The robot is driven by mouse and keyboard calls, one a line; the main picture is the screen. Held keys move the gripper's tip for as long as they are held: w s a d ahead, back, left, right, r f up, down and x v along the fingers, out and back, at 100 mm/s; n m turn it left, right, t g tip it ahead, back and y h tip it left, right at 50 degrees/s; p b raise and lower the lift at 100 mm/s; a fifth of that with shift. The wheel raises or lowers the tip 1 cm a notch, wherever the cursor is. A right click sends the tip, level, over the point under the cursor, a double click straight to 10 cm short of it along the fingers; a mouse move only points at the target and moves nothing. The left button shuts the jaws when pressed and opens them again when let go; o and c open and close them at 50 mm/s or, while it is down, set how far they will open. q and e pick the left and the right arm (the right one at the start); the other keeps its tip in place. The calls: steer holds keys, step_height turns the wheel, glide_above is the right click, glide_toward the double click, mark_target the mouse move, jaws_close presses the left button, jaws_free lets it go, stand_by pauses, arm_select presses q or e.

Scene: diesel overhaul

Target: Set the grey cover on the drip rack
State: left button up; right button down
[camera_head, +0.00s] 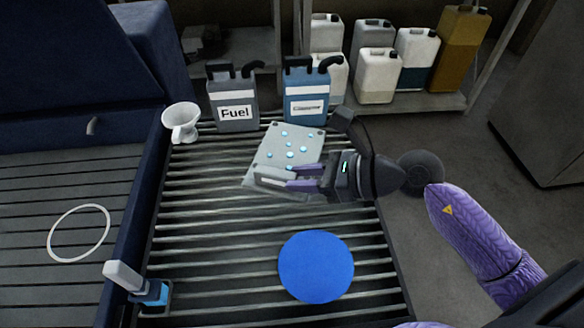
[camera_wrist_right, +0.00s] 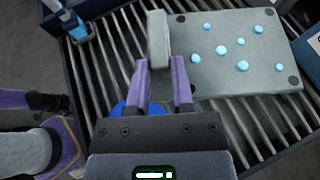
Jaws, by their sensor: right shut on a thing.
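The grey cover (camera_head: 287,147) is a flat light-grey plate with several pale blue dots and dark corner holes. It is over the slatted drip rack (camera_head: 215,270), toward its far end; I cannot tell whether it touches the slats. My right gripper (camera_head: 290,180) reaches in from the right and is shut on a light-grey bar along the cover's near side. In the wrist view the bar (camera_wrist_right: 158,38) is between the fingertips, beside the dotted cover plate (camera_wrist_right: 228,60). The bar looks part of the cover, but the join is partly hidden. My left gripper is not seen.
On the rack are a blue disc (camera_head: 316,267), a grey Fuel can (camera_head: 233,104), a blue can (camera_head: 306,96) and a white funnel cup (camera_head: 181,121). A white-handled blue tool (camera_head: 140,285) is at the left edge. A white ring (camera_head: 79,233) lies left. The rack's middle left is clear.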

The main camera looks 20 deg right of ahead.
mark_target(303, 226)
steer(key=shift+s+d+f, duration=0.1)
steer(key=shift+f, duration=0.3)
step_height(303, 226, down, 10)
steer(key=b, duration=0.4)
steer(key=shift+f, duration=0.2)
steer(key=shift+r, duration=0.1)
steer(key=c, duration=0.9)
jaws_free()
steer(key=shift+f, duration=0.2)
steer(key=shift+c, duration=0.2)
steer(key=o, duration=0.5)
steer(key=shift+c, duration=0.2)
steer(key=shift+r, duration=0.15)
